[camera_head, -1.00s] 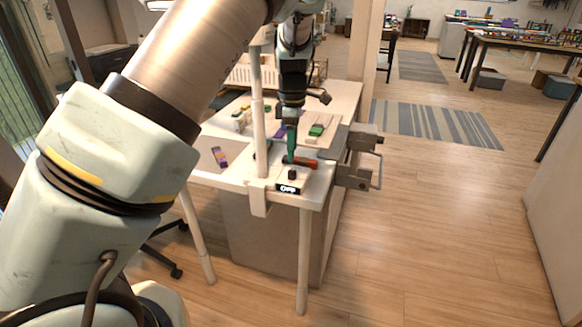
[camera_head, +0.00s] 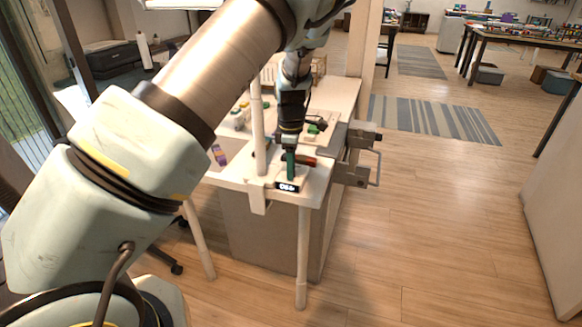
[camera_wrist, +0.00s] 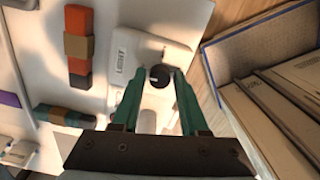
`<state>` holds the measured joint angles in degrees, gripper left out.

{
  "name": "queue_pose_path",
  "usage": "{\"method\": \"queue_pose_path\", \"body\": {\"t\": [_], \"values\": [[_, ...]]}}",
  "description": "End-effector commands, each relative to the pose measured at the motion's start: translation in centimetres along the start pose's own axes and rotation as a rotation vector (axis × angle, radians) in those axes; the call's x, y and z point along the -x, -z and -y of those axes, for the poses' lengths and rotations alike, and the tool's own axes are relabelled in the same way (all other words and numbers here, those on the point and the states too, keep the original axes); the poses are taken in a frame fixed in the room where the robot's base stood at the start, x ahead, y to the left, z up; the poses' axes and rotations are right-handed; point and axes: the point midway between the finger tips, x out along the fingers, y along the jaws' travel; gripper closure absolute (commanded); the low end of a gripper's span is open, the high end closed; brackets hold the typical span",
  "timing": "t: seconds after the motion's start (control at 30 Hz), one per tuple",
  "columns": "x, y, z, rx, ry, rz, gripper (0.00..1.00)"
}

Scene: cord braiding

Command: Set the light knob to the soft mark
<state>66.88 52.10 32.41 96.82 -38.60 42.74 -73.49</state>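The light knob (camera_wrist: 160,76) is a small dark round knob on a pale plate marked LIGHT (camera_wrist: 121,62) in the wrist view. My gripper (camera_wrist: 154,84) has its two green fingers spread, with the knob between or just beyond their tips; I cannot tell whether they touch it. In the head view my gripper (camera_head: 291,172) points down over the table's near corner and hides the knob. A small black display (camera_head: 287,186) with light lettering sits at the table's front edge; its text is too small to read surely. The soft mark cannot be made out.
A pale upright post (camera_head: 259,120) stands left of my gripper. A red-and-dark item (camera_wrist: 78,45) lies beside the light plate. A box of pale books or folders (camera_wrist: 275,100) is at the right in the wrist view. A metal clamp (camera_head: 358,155) juts from the table's right side.

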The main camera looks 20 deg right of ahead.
Motion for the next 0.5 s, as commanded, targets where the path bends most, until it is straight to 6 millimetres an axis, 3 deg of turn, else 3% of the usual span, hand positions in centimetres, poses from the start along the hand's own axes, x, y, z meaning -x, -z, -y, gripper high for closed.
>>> {"method": "queue_pose_path", "body": {"t": [0.07, 0.37, 0.5], "values": [[0.02, 0.00, 0.00, 0.000, 0.000, 0.000, 0.66], [0.03, 0.00, 0.01, 0.000, 0.000, 0.000, 1.00], [0.03, -0.01, 0.01, 0.000, 0.000, 0.000, 1.00]]}}
